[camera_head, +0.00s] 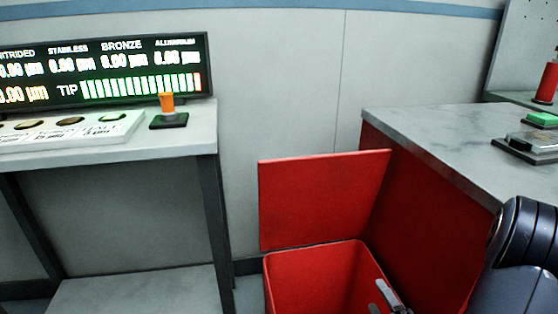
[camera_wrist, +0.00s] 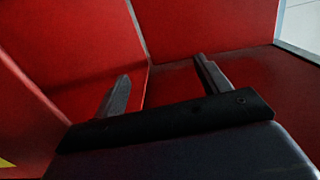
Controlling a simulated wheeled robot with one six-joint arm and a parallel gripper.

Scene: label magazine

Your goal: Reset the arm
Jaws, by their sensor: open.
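My gripper (camera_wrist: 162,82) is open, its two dark fingers spread apart with nothing between them in the wrist view. Red walls surround it there. In the head view, my gripper (camera_head: 382,298) shows at the bottom edge, by the right side of the open red bin (camera_head: 315,252). The bin's red lid (camera_head: 322,198) stands raised behind it. My dark arm (camera_head: 520,250) shows at the lower right, and the part linking it to the gripper is cut off by the frame.
A grey-topped red cabinet (camera_head: 430,140) stands right of the bin, holding a device with a green top (camera_head: 542,119) and a red bottle (camera_head: 547,82). At left, a table (camera_head: 185,140) carries a display (camera_head: 100,72), a white tray (camera_head: 85,133) and an orange piece (camera_head: 167,102) on a dark base.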

